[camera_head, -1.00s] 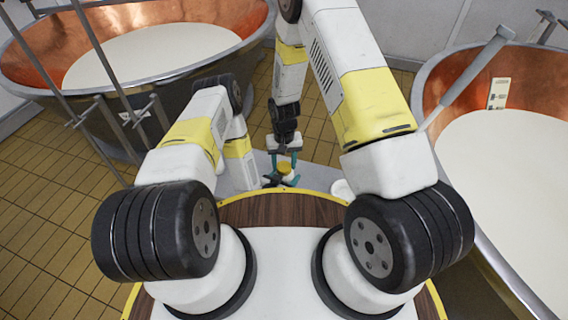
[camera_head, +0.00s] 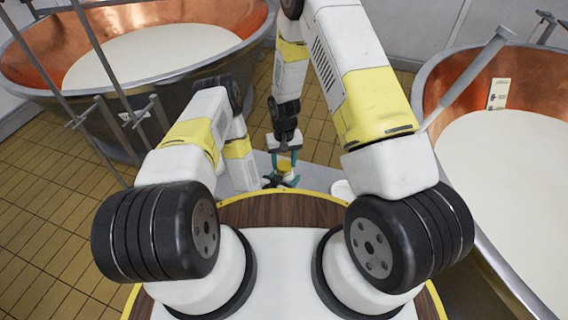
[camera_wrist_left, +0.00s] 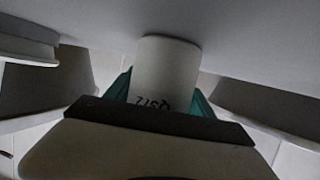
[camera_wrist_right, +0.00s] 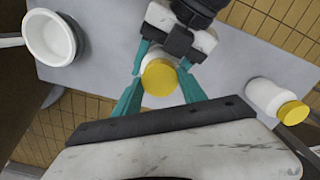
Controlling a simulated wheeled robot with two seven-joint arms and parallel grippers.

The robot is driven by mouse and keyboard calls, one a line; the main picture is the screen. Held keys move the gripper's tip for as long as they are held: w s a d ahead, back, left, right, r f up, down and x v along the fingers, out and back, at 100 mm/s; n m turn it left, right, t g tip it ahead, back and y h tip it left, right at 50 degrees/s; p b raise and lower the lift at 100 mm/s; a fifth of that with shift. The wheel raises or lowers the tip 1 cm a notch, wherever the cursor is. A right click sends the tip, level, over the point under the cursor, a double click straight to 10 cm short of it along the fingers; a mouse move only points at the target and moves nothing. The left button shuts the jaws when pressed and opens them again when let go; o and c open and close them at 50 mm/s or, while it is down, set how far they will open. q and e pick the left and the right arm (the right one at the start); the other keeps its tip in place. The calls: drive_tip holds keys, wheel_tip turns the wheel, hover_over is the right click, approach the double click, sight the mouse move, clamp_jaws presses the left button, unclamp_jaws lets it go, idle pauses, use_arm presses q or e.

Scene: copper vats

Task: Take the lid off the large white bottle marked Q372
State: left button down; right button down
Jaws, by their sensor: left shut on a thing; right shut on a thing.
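The large white bottle (camera_wrist_left: 165,70) shows dark Q372 lettering, upside down in the left wrist view. My left gripper (camera_head: 279,180) is shut on its body, with teal fingers on either side. The yellow lid (camera_wrist_right: 160,78) is on top of the bottle in the right wrist view and shows small in the head view (camera_head: 284,166). My right gripper (camera_wrist_right: 161,82) comes from above, shut on the lid with a teal finger on each side. Whether the lid has turned or lifted cannot be told.
Copper vats of white liquid stand left (camera_head: 225,48) and right (camera_head: 435,85).

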sight(284, 164)
drive_tip(key=shift+r, duration=0.65)
drive_tip(key=shift+r, duration=2)
use_arm(q)
drive_tip(key=shift+c, duration=1.3)
unclamp_jaws()
